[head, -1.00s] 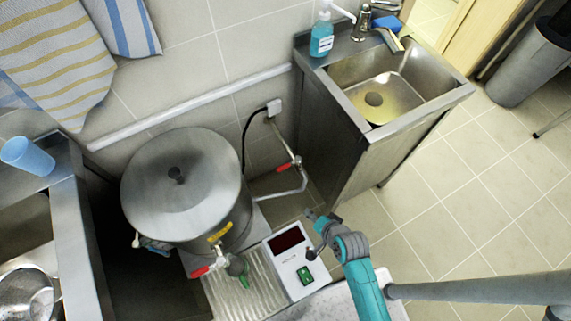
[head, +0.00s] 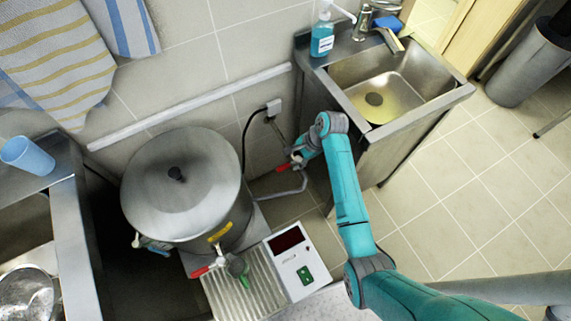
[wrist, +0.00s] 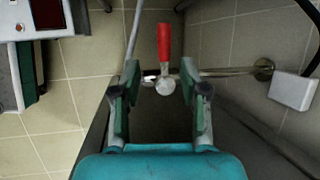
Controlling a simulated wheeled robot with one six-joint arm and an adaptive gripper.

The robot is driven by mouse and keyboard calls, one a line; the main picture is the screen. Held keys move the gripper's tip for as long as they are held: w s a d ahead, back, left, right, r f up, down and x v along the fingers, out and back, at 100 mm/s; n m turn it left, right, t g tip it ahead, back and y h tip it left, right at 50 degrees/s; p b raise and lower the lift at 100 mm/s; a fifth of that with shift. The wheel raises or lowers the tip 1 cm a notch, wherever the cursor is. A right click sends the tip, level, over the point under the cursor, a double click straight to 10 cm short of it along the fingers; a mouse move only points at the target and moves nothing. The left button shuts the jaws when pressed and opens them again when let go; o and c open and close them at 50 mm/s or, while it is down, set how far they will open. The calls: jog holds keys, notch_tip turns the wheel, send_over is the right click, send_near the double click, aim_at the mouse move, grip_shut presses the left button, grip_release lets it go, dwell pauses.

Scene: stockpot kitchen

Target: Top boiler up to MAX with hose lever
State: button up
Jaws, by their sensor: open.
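The boiler (head: 180,190) is a large steel pot with its lid on, standing on a metal base at the left of the head view. The hose lever (head: 283,168) is red and sits on a valve in the thin pipe (head: 285,193) between wall and boiler. In the wrist view the red lever (wrist: 163,42) stands upright in the picture, above a round silver valve knob. My gripper (wrist: 160,76) is open, with one finger on each side of the valve, and no contact is clear. In the head view my gripper (head: 298,158) is beside the lever. No MAX mark is readable.
A control box (head: 291,258) with a dark display and green switch stands before the boiler, beside a ribbed drip tray (head: 240,297). A boiler tap has its own red handle (head: 207,268). A steel sink cabinet (head: 362,165) stands close right of my gripper. Tiled floor is free further right.

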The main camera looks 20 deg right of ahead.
aim_at(284, 166)
jog(key=shift+w+x, duration=0.15)
jog(key=shift+x, duration=1.55)
jog(key=shift+w+x, duration=0.2)
jog(key=shift+x, duration=1.5)
jog(key=shift+a+r, duration=0.1)
grip_shut()
